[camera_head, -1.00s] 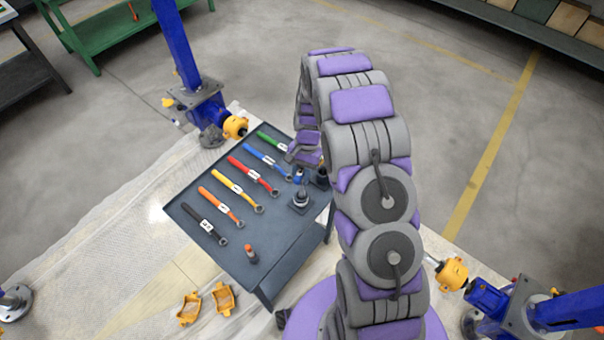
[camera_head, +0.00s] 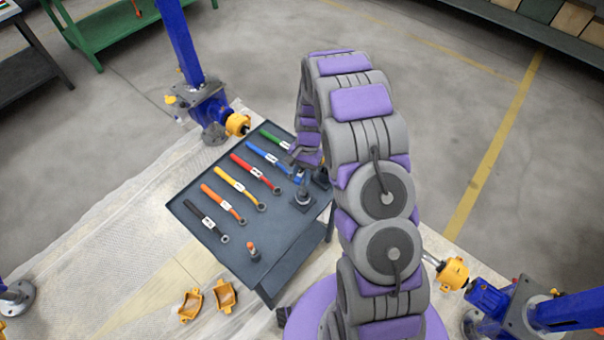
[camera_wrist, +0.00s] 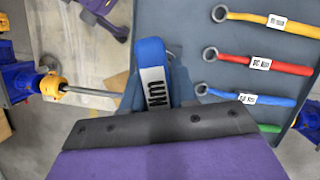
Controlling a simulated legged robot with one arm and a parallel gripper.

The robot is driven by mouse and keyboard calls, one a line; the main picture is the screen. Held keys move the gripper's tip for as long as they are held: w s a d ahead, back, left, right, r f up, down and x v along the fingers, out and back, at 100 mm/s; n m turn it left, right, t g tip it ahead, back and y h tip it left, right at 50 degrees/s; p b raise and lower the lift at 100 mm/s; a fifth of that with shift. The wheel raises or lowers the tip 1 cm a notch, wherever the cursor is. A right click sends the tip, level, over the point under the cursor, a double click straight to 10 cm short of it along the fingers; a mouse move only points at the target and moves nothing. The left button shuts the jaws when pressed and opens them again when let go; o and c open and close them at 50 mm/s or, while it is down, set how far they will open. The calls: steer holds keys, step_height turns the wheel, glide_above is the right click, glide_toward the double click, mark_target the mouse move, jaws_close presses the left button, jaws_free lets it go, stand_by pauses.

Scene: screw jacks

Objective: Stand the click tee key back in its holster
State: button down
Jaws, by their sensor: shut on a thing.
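The click tee key (camera_wrist: 151,55) shows in the wrist view as a blue rounded end with a white label, partly hidden by my gripper. My gripper (camera_wrist: 160,125) is shut on it; its dark jaw edge crosses the lower picture. A blue-grey part (camera_wrist: 181,85) shows just behind the key; I cannot tell whether it is the holster. In the head view, my gripper (camera_head: 300,172) is low over the right side of the dark tray table. A dark upright fitting (camera_head: 303,198) stands just below it, perhaps the holster. The key's lower end is hidden.
Several labelled ring spanners, such as the red one (camera_head: 254,173), lie in a row on the tray table (camera_head: 240,268). A small orange-topped piece (camera_head: 252,248) stands near its front. Blue screw jacks (camera_head: 210,108) stand around. Yellow brackets (camera_head: 224,296) lie on the floor.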

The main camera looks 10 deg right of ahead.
steer(key=shift+f, duration=2.15)
steer(key=c, duration=0.8)
jaws_free()
steer(key=p+v, duration=0.1)
steer(key=v, duration=1.6)
steer(key=shift+d+r, duration=0.1)
steer(key=shift+r, duration=0.05)
